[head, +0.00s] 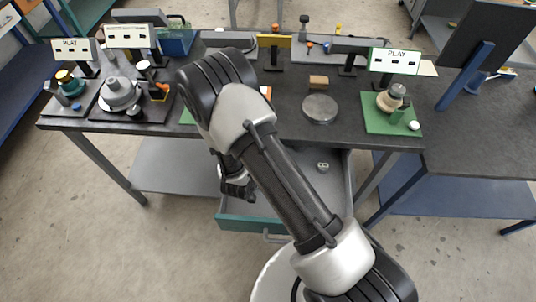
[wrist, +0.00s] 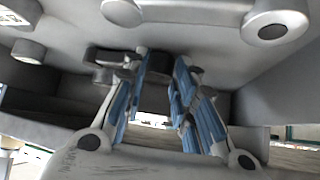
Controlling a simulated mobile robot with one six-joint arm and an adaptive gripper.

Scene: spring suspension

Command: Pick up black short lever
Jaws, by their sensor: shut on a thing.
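In the head view my gripper (head: 238,190) hangs low in front of the dark workbench, over the left part of an open drawer (head: 300,225). The arm hides part of that drawer. In the wrist view my gripper (wrist: 158,85) has its blue-padded fingers closed in on a dark piece between the tips. This looks like the black short lever (wrist: 157,66), but its full shape is hidden by the fingers. I cannot make out the lever in the head view.
A small grey part (head: 322,166) lies in the drawer. The workbench (head: 345,140) holds a round metal disc (head: 320,108), a brown block (head: 318,82), a green plate (head: 375,124) with parts at right, and a grey assembly (head: 120,95) at left. Floor in front is clear.

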